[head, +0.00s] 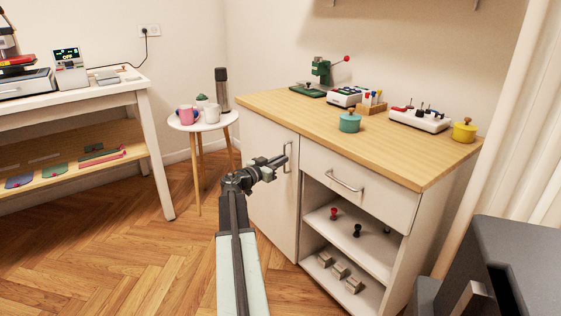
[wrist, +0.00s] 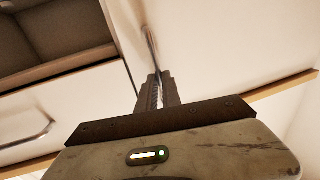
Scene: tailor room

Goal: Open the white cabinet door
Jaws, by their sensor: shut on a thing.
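The white cabinet door (head: 262,190) is on the left of the wooden-topped cabinet in the head view and looks closed. Its vertical metal handle (head: 290,150) is near the door's right edge. The handle also shows in the wrist view (wrist: 151,45), running up from between my fingers. My gripper (head: 284,159) reaches the door from the front and is shut on the handle. In the wrist view its two fingers (wrist: 158,90) sit close together on the handle's end, with the pale door surface behind.
Right of the door are a drawer with a metal handle (head: 345,185) and open shelves (head: 350,242) holding stamps and small blocks. A round side table (head: 203,122) with mugs stands left of the cabinet. The herringbone floor (head: 150,255) before the door is clear.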

